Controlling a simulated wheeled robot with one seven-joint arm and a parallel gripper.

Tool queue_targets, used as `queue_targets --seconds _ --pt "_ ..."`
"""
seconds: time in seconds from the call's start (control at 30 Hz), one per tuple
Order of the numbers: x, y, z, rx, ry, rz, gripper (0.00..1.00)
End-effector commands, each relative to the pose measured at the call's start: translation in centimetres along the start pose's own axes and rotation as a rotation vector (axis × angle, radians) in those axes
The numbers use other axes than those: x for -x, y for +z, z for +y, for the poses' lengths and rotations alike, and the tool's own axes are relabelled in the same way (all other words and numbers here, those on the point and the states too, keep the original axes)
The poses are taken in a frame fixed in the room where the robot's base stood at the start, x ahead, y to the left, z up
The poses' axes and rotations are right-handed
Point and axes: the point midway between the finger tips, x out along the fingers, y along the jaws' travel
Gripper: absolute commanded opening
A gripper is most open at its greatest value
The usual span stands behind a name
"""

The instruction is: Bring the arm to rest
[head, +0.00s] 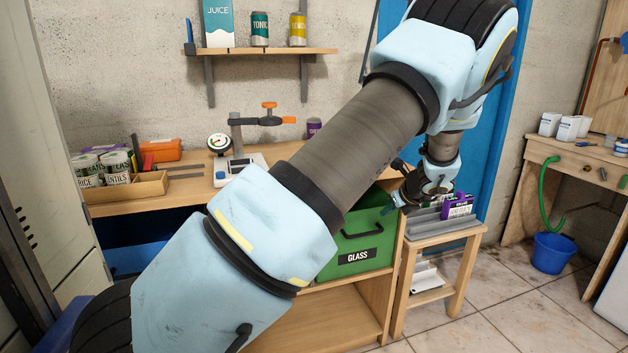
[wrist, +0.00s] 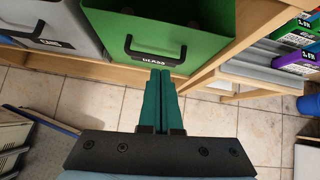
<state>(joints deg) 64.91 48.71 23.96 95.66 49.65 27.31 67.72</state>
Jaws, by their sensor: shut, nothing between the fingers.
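My arm stretches across the head view from lower left to upper right, then bends down to my gripper (head: 398,198) at the right of the green bin. In the wrist view my gripper (wrist: 160,76) has its two green fingers together with nothing between them. The fingertips overlap the lower front of the green bin marked GLASS (wrist: 200,55) in that view; I cannot tell the gap to it. The same green bin (head: 372,222) stands on the shelf under the bench, partly hidden by my arm.
A small wooden stool (head: 440,243) bears a grey tray with purple-and-white boxes (head: 459,206), close to my gripper. The workbench (head: 190,190) holds a jar tray (head: 150,187) and a dial gauge stand. A blue bucket (head: 553,252) stands at right. Tiled floor (head: 510,310) is open at lower right.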

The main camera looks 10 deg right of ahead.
Motion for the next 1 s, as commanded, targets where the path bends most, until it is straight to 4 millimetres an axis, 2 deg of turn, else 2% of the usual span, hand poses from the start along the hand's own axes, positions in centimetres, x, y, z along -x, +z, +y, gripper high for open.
queue_targets --seconds 0.03,0.07,0.1,0.27,0.3,0.4,0.5,0.6,0.7,0.8,0.9,1.0 --pt "0.1 1.6 2.2 0.094 0.028 0.026 0.00" --pt "0.2 2.3 3.6 0.164 0.047 0.046 0.00" --pt "0.4 3.2 5.9 0.279 0.078 0.078 0.00" --pt "2.9 6.1 16.8 0.863 0.244 0.203 0.00" --pt "3.9 6.4 19.3 1.011 0.290 0.225 0.00" --pt "7.0 6.8 25.1 1.375 0.403 0.264 0.00" --pt "10.5 6.5 30.0 1.730 0.518 0.278 0.00" --pt "14.0 5.8 34.0 2.055 0.628 0.267 0.00" --pt "16.8 4.8 36.9 2.316 0.721 0.239 0.00" --pt "18.8 3.8 38.7 2.498 0.789 0.208 0.00" --pt "19.8 3.2 39.6 2.599 0.827 0.186 0.00" --pt "20.0 3.0 39.8 2.627 0.838 0.179 0.00"
